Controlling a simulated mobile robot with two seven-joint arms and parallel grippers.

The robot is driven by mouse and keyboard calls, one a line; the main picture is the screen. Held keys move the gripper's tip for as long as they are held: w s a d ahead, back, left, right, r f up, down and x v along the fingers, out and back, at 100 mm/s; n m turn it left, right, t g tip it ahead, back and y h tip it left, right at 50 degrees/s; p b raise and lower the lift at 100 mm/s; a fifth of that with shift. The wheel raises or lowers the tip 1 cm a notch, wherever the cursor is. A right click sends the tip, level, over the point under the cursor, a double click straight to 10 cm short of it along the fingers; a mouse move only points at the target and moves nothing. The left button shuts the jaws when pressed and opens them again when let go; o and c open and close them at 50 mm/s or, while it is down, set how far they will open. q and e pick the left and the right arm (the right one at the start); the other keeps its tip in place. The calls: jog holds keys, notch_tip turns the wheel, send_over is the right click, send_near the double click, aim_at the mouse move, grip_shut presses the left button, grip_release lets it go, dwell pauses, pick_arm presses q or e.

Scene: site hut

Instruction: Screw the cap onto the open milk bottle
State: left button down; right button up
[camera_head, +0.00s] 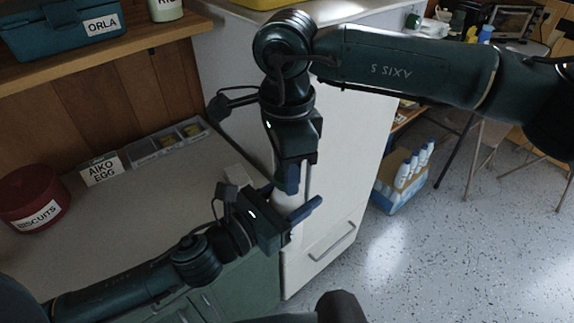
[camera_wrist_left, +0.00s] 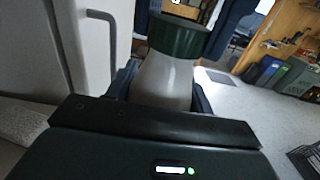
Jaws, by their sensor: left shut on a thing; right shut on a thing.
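The milk bottle (camera_wrist_left: 165,80) is pale and stands upright between the fingers of my left gripper (camera_head: 287,202), which is shut on it. In the head view a whitish part of the bottle (camera_head: 287,199) shows between the fingers. The dark green cap (camera_wrist_left: 180,36) sits at the top of the bottle in the left wrist view. My right gripper (camera_head: 298,184) comes down from above and is shut on the cap, with a dark blue finger on each side. The cap is hidden in the head view. I cannot tell how far it is threaded.
A white fridge (camera_head: 345,120) stands close behind the grippers. The counter (camera_head: 130,225) at left holds a red biscuit tin (camera_head: 33,198), a name card (camera_head: 101,169) and a compartment tray (camera_head: 143,152). A box of white bottles (camera_head: 402,185) is on the floor at right.

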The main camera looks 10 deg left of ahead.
jog(key=o, duration=1.2)
jog(key=shift+c, duration=0.2)
jog(key=shift+r, duration=0.15)
notch_tip(320, 180, up, 12)
